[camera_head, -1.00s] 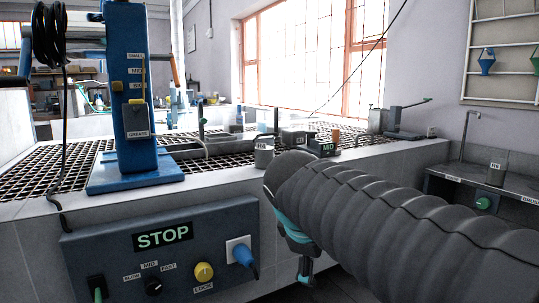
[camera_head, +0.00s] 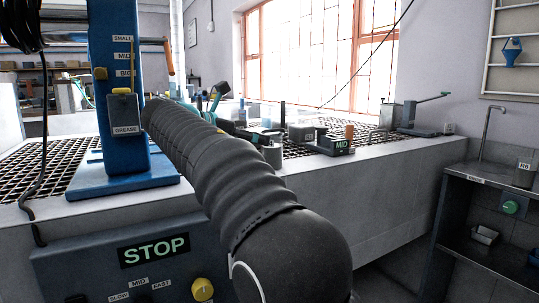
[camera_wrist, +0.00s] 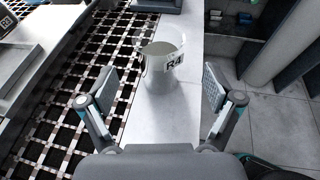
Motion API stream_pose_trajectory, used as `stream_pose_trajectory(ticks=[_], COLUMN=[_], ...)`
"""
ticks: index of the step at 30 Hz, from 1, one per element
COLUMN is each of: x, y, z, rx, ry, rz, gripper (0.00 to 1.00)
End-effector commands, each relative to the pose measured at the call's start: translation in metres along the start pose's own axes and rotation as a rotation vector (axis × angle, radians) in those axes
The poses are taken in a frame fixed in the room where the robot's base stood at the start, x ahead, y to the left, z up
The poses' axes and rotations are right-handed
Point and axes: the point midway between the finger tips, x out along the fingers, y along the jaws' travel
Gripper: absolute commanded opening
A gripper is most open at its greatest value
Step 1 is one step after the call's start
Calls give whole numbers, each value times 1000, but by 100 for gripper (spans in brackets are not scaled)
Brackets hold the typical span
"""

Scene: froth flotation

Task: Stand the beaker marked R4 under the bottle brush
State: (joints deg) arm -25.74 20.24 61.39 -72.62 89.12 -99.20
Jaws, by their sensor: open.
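The beaker marked R4 (camera_wrist: 163,68) stands upright on the pale ledge beside the black grating in the wrist view. My gripper (camera_wrist: 159,84) is open, with one finger on each side of the beaker and gaps showing at both sides. In the head view the beaker (camera_head: 272,154) is partly hidden behind my arm, and my gripper (camera_head: 222,108) is only partly visible. I cannot make out the bottle brush for certain.
A blue stand (camera_head: 121,120) rises at the left over a STOP panel (camera_head: 153,250).

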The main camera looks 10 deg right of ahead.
Motion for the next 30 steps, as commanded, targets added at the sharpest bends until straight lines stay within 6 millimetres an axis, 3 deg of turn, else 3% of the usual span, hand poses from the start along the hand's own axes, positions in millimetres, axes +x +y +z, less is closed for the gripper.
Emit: stream_pose_trajectory(ticks=[16,24,26,30], x=[62,66,66,66], y=[2,3,3,3], z=[6,7,7,7], rx=[3,3,3,3], ry=[2,3,2,2], rz=[-4,0,0,0], gripper=[90,90,80,45])
